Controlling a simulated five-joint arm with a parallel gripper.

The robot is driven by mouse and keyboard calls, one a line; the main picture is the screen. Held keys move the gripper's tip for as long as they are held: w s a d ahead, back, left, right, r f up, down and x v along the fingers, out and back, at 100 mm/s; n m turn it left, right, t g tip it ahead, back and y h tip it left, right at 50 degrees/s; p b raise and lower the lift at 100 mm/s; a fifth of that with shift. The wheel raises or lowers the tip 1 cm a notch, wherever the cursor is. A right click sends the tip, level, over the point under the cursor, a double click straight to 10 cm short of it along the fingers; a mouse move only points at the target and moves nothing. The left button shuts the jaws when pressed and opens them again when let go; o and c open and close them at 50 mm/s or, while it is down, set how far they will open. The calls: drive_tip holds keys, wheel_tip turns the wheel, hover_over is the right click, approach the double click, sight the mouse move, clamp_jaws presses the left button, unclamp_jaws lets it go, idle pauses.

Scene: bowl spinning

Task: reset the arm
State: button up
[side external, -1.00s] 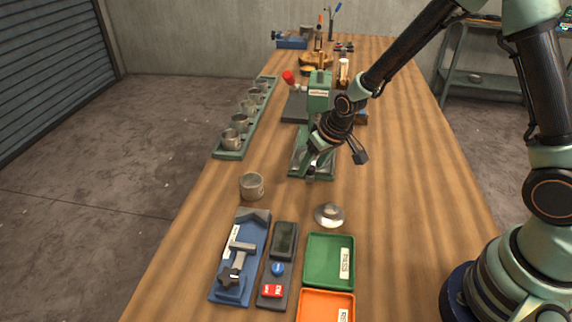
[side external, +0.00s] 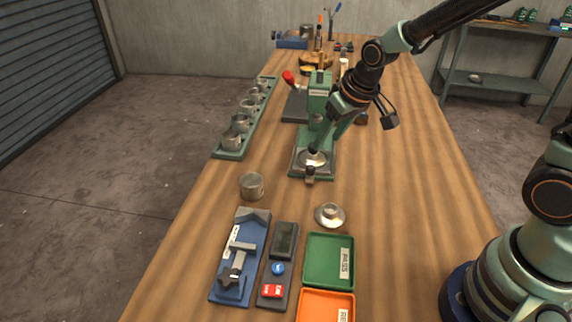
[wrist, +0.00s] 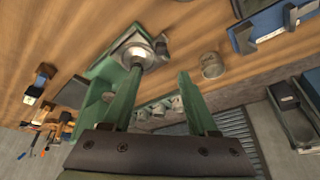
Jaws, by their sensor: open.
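My gripper (side external: 335,132) is open, with nothing seen between its fingers. In the wrist view the two fingers (wrist: 160,72) are spread apart. A shiny round metal piece (side external: 312,158) sits on the press base, below my gripper; it also shows in the wrist view (wrist: 132,54), behind the left fingertip. A second metal piece (side external: 330,215) with a raised centre lies on the table in front of the press. I cannot tell the exact gap between fingers and press.
A rack (side external: 228,154) of several metal cups runs along the left edge. A lone cup (side external: 251,186) stands front left. A blue fixture (side external: 228,291), a button box (side external: 274,303), a green tray (side external: 330,282) and an orange tray (side external: 310,311) fill the front.

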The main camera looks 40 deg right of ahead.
drive_tip(key=shift+s+r, duration=0.2)
drive_tip(key=shift+r, duration=0.2)
drive_tip(key=s+d+r+t, duration=0.1)
drive_tip(key=s+d+r, duration=0.2)
drive_tip(key=s+r, duration=0.6)
drive_tip(key=s, duration=0.3)
drive_tip(key=shift+s+d+r, duration=0.15)
drive_tip(key=shift+d+r, duration=0.15)
drive_tip(key=shift+r, duration=0.1)
